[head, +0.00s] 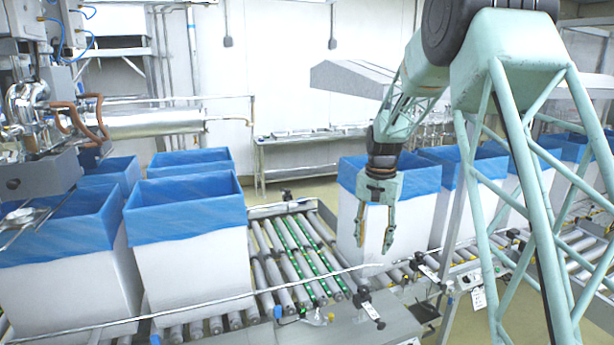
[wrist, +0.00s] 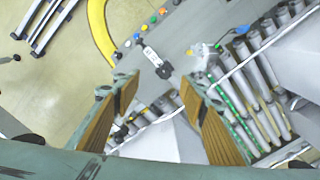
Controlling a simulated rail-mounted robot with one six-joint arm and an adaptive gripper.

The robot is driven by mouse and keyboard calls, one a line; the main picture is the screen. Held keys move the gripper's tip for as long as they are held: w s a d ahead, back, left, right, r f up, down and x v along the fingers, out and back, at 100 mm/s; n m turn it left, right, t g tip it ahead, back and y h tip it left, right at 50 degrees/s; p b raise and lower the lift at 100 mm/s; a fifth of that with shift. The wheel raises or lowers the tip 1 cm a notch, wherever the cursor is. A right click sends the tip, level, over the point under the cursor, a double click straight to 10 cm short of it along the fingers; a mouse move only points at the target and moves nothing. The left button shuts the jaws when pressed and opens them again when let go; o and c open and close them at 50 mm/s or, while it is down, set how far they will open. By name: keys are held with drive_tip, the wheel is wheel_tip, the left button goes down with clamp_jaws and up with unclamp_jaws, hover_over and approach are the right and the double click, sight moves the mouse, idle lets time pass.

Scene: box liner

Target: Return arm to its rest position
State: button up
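My gripper (head: 374,228) hangs from my pale green arm (head: 400,110) and points down. In the head view it is in front of a white box with a blue liner (head: 350,185), near the roller conveyor. Its two fingers are spread apart with nothing between them. In the wrist view the brown finger pads of my gripper (wrist: 160,115) stand wide apart, with a grey panel and rollers below.
White boxes with blue liners (head: 185,250) stand at the left, and more (head: 425,200) stand in a row at the right. A roller conveyor (head: 290,250) lies between. A metal filling machine (head: 45,120) is at the far left. A yellow curved piece (wrist: 100,30) lies on the floor.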

drive_tip(key=s+r+n+t, duration=0.1)
drive_tip(key=s+r+n, duration=0.1)
drive_tip(key=s+r, duration=1.05)
drive_tip(key=s+r+n+t, duration=0.1)
drive_tip(key=s+r, duration=0.8)
drive_tip(key=s, duration=0.6)
drive_tip(key=s+n+t, duration=0.1)
drive_tip(key=s+n, duration=0.1)
drive_tip(key=s, duration=2.9)
drive_tip(key=shift+n, duration=0.4)
